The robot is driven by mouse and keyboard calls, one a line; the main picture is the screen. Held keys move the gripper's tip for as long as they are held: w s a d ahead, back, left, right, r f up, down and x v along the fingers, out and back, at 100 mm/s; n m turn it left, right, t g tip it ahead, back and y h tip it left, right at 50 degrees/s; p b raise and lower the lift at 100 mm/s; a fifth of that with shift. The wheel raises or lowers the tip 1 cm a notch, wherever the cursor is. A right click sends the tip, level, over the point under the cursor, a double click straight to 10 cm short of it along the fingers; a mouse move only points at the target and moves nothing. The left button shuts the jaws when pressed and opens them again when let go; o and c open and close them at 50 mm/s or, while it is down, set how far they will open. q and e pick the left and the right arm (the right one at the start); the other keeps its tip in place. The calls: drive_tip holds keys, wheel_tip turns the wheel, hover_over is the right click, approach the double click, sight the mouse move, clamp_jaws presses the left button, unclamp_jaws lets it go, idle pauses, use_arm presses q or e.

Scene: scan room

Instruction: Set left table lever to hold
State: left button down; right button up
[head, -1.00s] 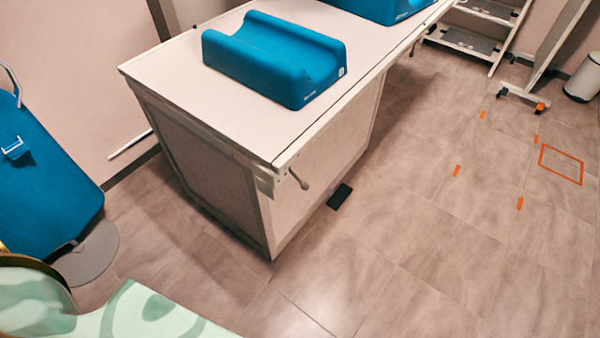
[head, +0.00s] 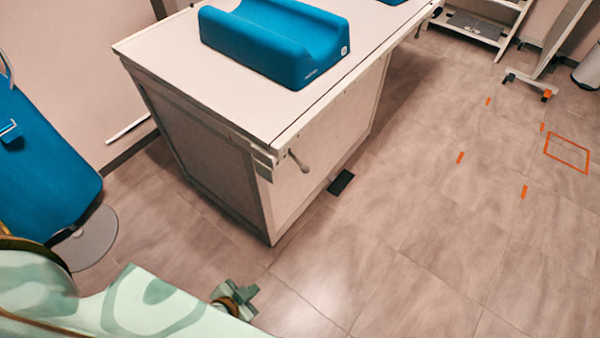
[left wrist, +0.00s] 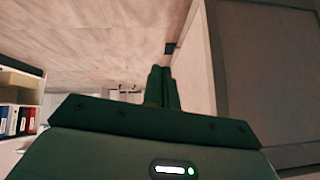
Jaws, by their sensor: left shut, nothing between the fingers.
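The lever (head: 299,161) is a small grey handle with a rounded end on the near end of the white table (head: 180,75). It sits just under the tabletop corner and slants down to the right. My left gripper (head: 247,292) is a small dark green shape low in the head view, in front of the table and apart from the lever. In the left wrist view its two fingers (left wrist: 162,85) are together, with nothing between them. I cannot make out the lever in that view. My right gripper is not in view.
A blue cradle-shaped cushion (head: 270,45) lies on the table. A black pad (head: 341,182) is on the floor beside the table base. A blue padded chair (head: 40,160) stands at left. Open tiled floor (head: 420,260) lies to the right, with orange marks.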

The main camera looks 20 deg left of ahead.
sight(306, 171)
use_arm(q)
drive_tip(key=w+d+r+m+t+h, duration=0.1)
drive_tip(key=w+r+t, duration=0.3)
drive_tip(key=r, duration=1)
drive_tip(key=w+d+r+m+t+h, duration=0.1)
drive_tip(key=w+r+t, duration=0.3)
drive_tip(key=w+r, duration=0.6)
wheel_tip(306, 171, up, 4)
drive_tip(key=shift+w+d+m+t, duration=0.2)
drive_tip(key=shift+d+m+t, duration=0.25)
drive_tip(key=shift+d, duration=0.25)
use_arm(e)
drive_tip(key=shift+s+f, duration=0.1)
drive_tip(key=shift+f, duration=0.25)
